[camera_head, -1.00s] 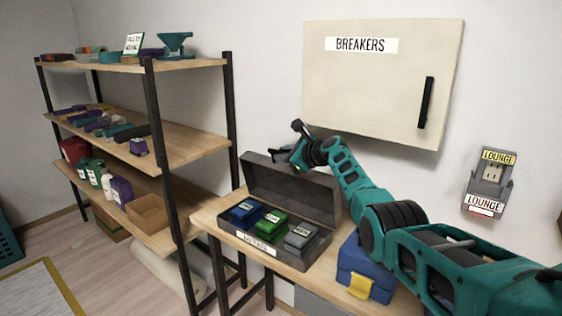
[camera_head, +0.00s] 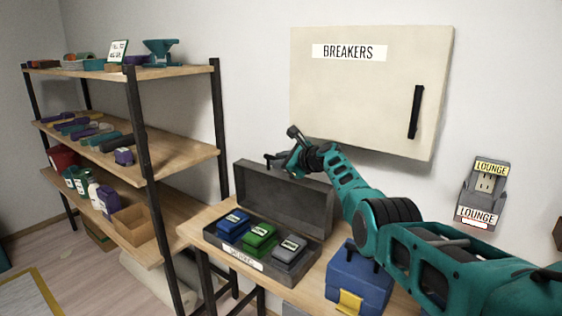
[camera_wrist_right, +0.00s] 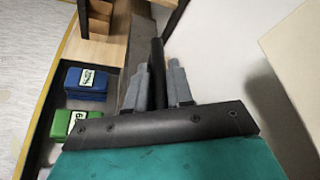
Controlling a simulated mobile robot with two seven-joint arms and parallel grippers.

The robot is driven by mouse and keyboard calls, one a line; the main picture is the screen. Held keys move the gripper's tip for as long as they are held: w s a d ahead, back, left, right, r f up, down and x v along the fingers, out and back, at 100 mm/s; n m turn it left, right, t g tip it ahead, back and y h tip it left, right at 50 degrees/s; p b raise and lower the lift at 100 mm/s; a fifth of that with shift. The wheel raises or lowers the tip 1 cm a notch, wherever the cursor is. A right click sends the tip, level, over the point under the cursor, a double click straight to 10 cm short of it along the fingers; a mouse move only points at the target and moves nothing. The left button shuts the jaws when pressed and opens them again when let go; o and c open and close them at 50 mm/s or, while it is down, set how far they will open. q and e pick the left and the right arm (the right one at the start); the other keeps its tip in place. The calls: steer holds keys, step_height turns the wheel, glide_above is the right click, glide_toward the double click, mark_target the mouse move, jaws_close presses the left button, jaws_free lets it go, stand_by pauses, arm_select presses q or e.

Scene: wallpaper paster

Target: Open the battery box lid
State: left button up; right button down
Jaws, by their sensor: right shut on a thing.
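The dark grey battery box (camera_head: 210,238) stands on the wooden table. Its lid (camera_head: 285,199) is raised about upright along the back edge. Blue (camera_head: 233,219), green (camera_head: 260,237) and grey (camera_head: 289,250) batteries sit in the open box. My right gripper (camera_head: 278,160) is at the top edge of the raised lid, its fingers partly hidden. In the right wrist view, the gripper (camera_wrist_right: 160,85) has grey fingers on both sides of a dark upright edge, which looks like part of the lid. My left gripper is not in view.
A blue box with a yellow latch (camera_head: 358,275) stands right of the battery box under my arm. The breaker panel (camera_head: 365,95) hangs on the wall behind. A loaded shelf (camera_head: 180,160) stands left of the table.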

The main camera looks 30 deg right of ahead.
steer(key=c, duration=1.1)
jaws_free()
steer(key=shift+s, duration=0.1)
steer(key=shift+s+d+r+p, duration=0.15)
steer(key=shift+s+r+p, duration=0.2)
steer(key=shift+p, duration=0.3)
steer(key=shift+s+d+r+p, duration=0.1)
steer(key=shift+s+r+p, duration=0.05)
steer(key=shift+s+p, duration=0.5)
steer(key=shift+v, duration=0.75)
steer(key=v, duration=0.9)
